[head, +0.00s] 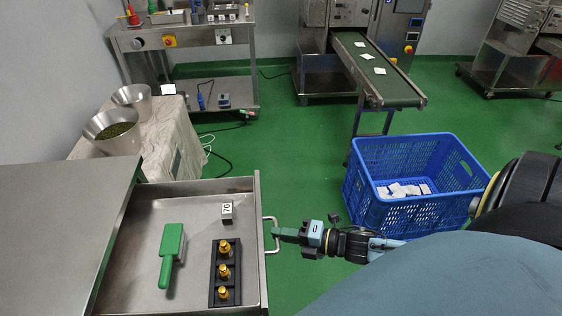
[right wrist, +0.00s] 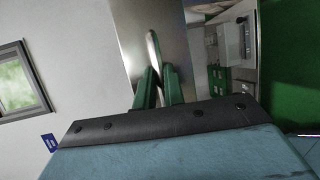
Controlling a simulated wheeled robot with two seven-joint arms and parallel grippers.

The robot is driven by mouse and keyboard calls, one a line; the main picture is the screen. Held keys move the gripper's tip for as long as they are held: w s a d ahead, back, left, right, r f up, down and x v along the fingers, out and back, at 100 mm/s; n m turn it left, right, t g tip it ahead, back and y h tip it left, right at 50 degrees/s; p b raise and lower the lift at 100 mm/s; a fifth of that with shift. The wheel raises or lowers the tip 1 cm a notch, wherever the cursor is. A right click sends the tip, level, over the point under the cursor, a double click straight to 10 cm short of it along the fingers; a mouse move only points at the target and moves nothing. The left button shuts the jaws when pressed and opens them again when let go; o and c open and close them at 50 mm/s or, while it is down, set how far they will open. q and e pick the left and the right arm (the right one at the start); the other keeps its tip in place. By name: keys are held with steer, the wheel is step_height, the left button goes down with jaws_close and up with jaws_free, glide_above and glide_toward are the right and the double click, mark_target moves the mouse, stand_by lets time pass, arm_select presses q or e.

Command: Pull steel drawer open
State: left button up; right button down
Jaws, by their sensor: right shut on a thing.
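The steel drawer (head: 140,262) stands pulled out from the steel cabinet (head: 60,215) at the lower left of the head view. Its front carries a bar handle (head: 270,222). My right gripper (head: 277,233) is shut on the handle from the right side. In the right wrist view the green fingers (right wrist: 157,88) close on the handle bar (right wrist: 153,50). Inside the drawer lie a green-handled scraper-like tool (head: 171,252), a black holder with brass pieces (head: 224,288) and a small block marked 70 (head: 227,210). My left gripper is not in view.
A blue crate (head: 410,215) with white packets stands on the green floor right of the drawer, near my right arm. Steel bowls (head: 112,128) sit on a covered table behind the drawer. A conveyor (head: 375,70) is farther back. Green floor between is clear.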

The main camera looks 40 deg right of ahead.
steer(key=shift+s+d, duration=0.1)
stand_by(0.3)
steer(key=c, duration=1.5)
jaws_free()
